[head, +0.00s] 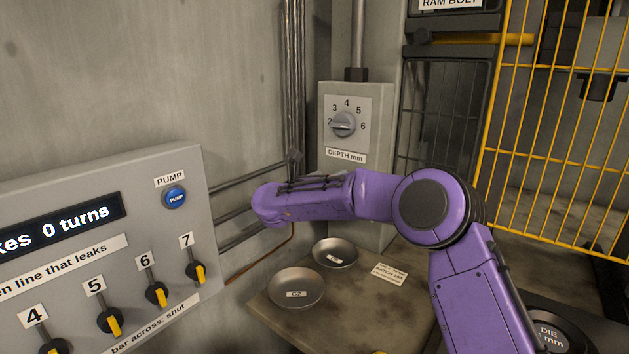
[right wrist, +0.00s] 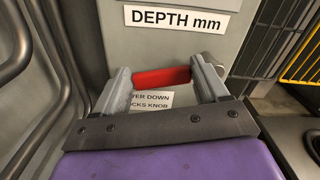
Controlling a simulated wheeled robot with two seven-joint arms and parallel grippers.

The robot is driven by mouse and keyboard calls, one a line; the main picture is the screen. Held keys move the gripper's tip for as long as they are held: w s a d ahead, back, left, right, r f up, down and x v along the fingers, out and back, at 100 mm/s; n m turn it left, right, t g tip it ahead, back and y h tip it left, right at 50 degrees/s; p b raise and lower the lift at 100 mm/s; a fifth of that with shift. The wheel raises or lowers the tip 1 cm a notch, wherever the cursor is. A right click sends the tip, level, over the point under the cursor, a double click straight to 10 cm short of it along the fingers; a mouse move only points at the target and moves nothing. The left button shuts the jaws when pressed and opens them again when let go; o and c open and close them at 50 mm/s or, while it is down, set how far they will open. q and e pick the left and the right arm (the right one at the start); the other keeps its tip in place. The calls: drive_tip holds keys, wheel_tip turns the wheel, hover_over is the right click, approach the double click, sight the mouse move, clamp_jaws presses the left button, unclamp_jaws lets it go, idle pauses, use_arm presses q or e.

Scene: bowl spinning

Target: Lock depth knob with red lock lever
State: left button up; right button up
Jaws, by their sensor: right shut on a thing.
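The grey depth knob (head: 343,124) sits on a dial plate on the wall box (head: 376,120) in the head view, above a DEPTH mm label. The red lock lever (right wrist: 162,76) shows in the right wrist view, lying across below that label. My right gripper (right wrist: 160,82) is shut on the red lever, with one finger at each end of it. In the head view my purple right arm hides the lever and the gripper's fingers. My left gripper is in neither view.
A label reading in part "DOWN" and "KNOB" (right wrist: 158,100) is below the lever. Dark pipes (head: 294,80) run down left of the box. Two metal dishes (head: 296,302) (head: 335,265) rest on a bench below. A yellow cage (head: 560,110) stands right; a pump panel (head: 120,185) stands left.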

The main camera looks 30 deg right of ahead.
drive_tip(key=s+f+n, duration=0.1)
drive_tip(key=n, duration=0.2)
drive_tip(key=s+f+n, duration=0.1)
drive_tip(key=f+n, duration=0.1)
drive_tip(key=n, duration=0.2)
drive_tip(key=s+d+f+n, duration=0.1)
drive_tip(key=n, duration=0.3)
drive_tip(key=shift+f, duration=0.25)
drive_tip(key=shift+s+d+f+n+p, duration=0.2)
drive_tip(key=shift+s+n+p, duration=0.2)
drive_tip(key=shift+n, duration=0.6)
drive_tip(key=shift+s+d+f+n+p, duration=0.1)
drive_tip(key=shift+s+f+n+p, duration=0.25)
drive_tip(key=shift+n, duration=0.65)
drive_tip(key=shift+s, duration=0.15)
drive_tip(key=o, duration=1.5)
drive_tip(key=shift+a, duration=0.1)
